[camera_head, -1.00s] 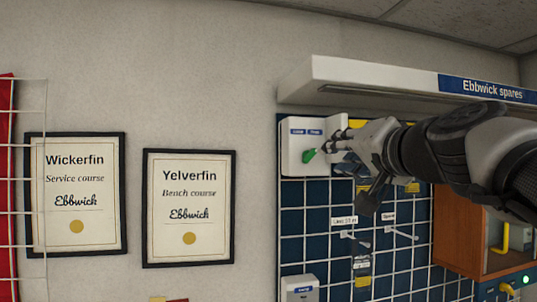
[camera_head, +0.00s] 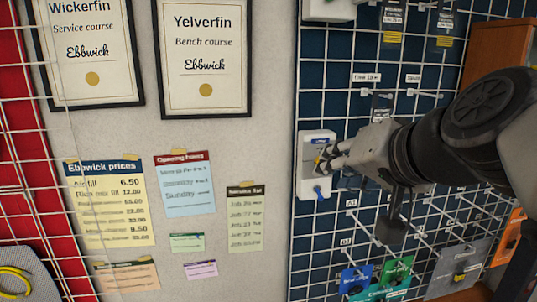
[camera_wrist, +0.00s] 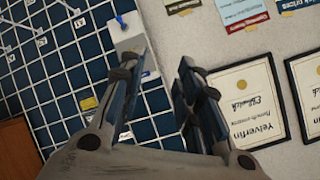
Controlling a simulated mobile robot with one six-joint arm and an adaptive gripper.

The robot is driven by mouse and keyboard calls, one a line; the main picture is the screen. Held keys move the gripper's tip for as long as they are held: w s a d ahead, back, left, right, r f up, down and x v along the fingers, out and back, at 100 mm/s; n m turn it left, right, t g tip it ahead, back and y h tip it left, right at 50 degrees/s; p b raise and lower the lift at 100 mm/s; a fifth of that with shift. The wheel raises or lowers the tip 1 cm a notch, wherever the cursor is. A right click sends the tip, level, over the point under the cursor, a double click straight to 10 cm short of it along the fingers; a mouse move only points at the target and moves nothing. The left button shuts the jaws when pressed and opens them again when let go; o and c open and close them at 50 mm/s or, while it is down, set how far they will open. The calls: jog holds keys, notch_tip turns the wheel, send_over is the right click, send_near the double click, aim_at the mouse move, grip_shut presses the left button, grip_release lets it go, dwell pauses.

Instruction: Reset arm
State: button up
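My gripper (camera_head: 328,155) is in front of a white wall box (camera_head: 309,175) on the blue grid panel and covers part of it in the head view. A blue knob (camera_head: 318,193) shows on the box's lower part. I cannot tell whether a finger touches the box.
Another white box (camera_head: 330,8) is cut off at the top. Hanging packets (camera_head: 356,278) and grid hooks (camera_head: 425,95) are around my arm. Framed certificates (camera_head: 205,55) and price notices (camera_head: 108,205) are on the wall at left. A brown cabinet (camera_head: 497,55) is at upper right.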

jog(key=s+d+f+n+g+h+b, duration=0.1)
jog(key=s+f+b, duration=0.3)
jog(key=f, duration=0.9)
jog(key=s+f+n+g+h+b, duration=0.1)
jog(key=s+f+g+b, duration=0.3)
jog(key=s+f, duration=0.5)
jog(key=s+d+f+n+g+h+b, duration=0.1)
jog(key=s+f+b, duration=0.4)
jog(key=f, duration=1.3)
jog(key=shift+s+d+f+n+g, duration=0.35)
jog(key=shift+s+g, duration=0.35)
jog(key=shift+s, duration=0.45)
